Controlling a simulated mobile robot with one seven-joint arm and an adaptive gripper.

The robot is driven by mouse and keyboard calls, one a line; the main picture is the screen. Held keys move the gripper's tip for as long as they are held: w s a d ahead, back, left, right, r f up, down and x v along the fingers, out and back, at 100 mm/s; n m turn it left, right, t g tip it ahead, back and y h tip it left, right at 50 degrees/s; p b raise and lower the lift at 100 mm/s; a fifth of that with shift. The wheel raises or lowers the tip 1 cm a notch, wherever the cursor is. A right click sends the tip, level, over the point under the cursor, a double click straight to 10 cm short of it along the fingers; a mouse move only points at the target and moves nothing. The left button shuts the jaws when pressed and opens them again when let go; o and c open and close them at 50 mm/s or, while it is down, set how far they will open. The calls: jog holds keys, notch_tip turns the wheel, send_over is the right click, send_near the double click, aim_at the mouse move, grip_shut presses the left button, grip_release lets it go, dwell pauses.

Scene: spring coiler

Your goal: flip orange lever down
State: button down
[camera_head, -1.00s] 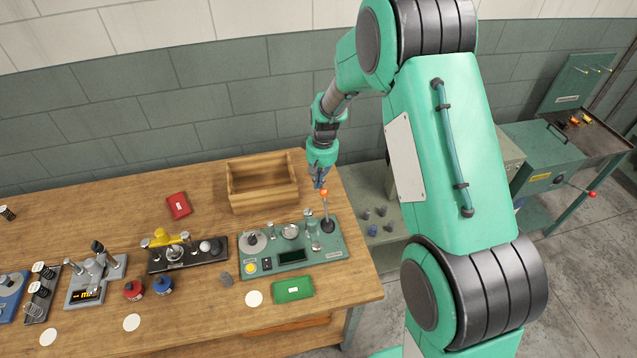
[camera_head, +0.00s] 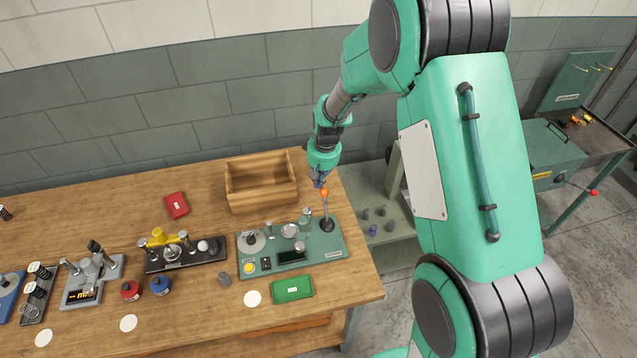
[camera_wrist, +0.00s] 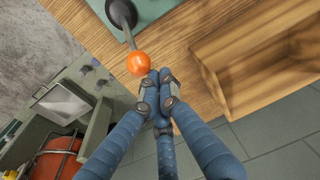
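The orange-tipped lever (camera_head: 325,208) stands upright at the right end of the green spring coiler (camera_head: 258,262). Its round orange knob (camera_wrist: 141,63) and dark base (camera_wrist: 122,13) also show in the wrist view. My gripper (camera_head: 319,182) is just above and behind the knob in the head view. In the wrist view its fingertips (camera_wrist: 157,82) are drawn together beside the knob, with nothing seen between them. I cannot tell whether a fingertip touches the knob.
An open wooden box (camera_head: 232,200) stands on the table behind the coiler, close to my gripper. A green case (camera_head: 292,290) lies in front of the coiler. A grey shelf (camera_head: 380,247) with small parts is right of the table.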

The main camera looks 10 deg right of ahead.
jog(key=s+t+b, duration=0.4)
jog(key=s+b, duration=0.9)
jog(key=s, duration=0.2)
jog(key=shift+s+t, duration=0.3)
jog(key=shift+t, duration=0.1)
dwell(0.8)
jog(key=shift+f, duration=0.1)
jog(key=w+r+p, duration=0.3)
jog(key=w+r, duration=0.1)
jog(key=s+r+p, duration=0.1)
jog(key=s+r, duration=0.4)
jog(key=s, duration=0.3)
jog(key=shift+s, duration=0.35)
dwell(0.4)
jog(key=shift+r, duration=0.1)
dwell(0.3)
